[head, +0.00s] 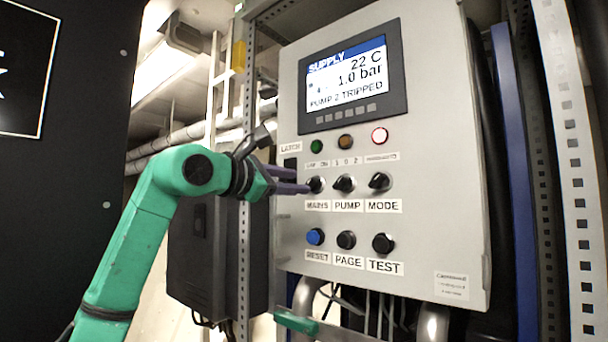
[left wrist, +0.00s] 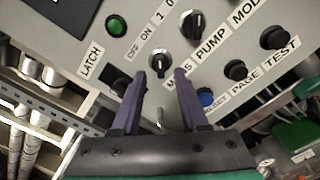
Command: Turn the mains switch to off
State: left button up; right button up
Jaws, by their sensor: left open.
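The mains switch (head: 315,184) is a black rotary knob on the grey panel, above its MAINS label and below an OFF/ON label. In the left wrist view the mains knob (left wrist: 160,61) sits just beyond and between my fingertips; its pointer seems turned towards the ON side, but is small. My left gripper (head: 303,187) reaches in from the left at the knob's height, its purple fingers open. In the left wrist view the open jaws (left wrist: 163,74) hold nothing, and contact with the knob cannot be told. My right gripper is not in view.
The pump knob (head: 344,184) and mode knob (head: 379,182) are close on the right. The blue reset button (head: 315,237) is below. A dark latch slot (left wrist: 120,82) lies beside the left finger. The display (head: 350,78) reads PUMP 2 TRIPPED.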

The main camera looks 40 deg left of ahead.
aim_at(308, 183)
pick_arm(q)
jog(key=w, duration=0.4)
jog(key=shift+p, duration=0.35)
jog(key=shift+w, duration=0.1)
jog(key=shift+s, duration=0.4)
jog(key=shift+c, duration=0.9)
grip_shut()
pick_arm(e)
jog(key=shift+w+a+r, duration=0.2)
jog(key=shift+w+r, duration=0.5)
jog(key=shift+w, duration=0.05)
